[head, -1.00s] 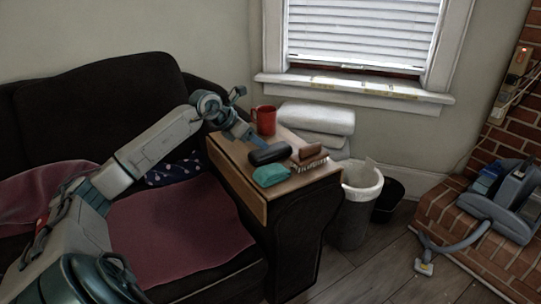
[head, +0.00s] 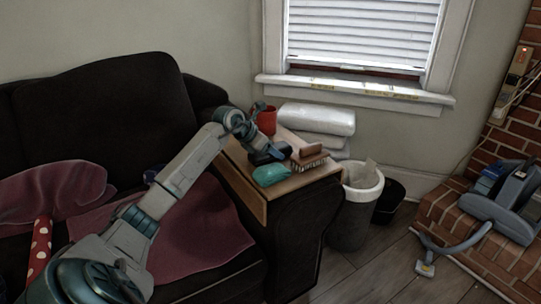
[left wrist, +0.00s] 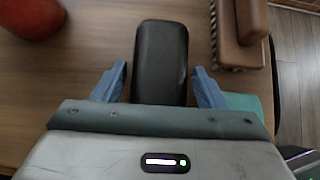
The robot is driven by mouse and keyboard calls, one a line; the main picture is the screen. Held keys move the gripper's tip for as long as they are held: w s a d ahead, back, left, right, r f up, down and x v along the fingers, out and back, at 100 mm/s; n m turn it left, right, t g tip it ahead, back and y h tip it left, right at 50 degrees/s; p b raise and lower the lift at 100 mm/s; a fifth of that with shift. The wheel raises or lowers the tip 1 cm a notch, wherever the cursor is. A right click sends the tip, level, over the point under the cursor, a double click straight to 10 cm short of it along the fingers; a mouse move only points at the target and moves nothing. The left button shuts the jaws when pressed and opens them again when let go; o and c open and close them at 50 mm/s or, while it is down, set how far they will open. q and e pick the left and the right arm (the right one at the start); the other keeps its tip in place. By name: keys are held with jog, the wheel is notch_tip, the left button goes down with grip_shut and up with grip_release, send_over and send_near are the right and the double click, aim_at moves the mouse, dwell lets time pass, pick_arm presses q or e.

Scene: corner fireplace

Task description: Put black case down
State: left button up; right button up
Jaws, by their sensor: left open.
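The black case (left wrist: 161,58) lies on the wooden armrest tray (head: 238,182) of the sofa. In the left wrist view it sits between the two blue fingers of my left gripper (left wrist: 160,88), with a gap on each side. In the head view my left gripper (head: 265,155) is over the tray and hides most of the case (head: 262,159). The left gripper is open. My right gripper is in neither view now.
A teal item (head: 271,176) lies close in front of the case. A brown brush (head: 309,158) is right of it, and a red mug (head: 265,119) stands behind. A lined bin (head: 357,210) stands beside the sofa arm.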

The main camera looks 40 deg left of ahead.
pick_arm(q)
jog(key=shift+c, duration=0.4)
jog(key=c, duration=0.8)
jog(key=shift+o, duration=0.2)
jog(key=shift+r, duration=0.1)
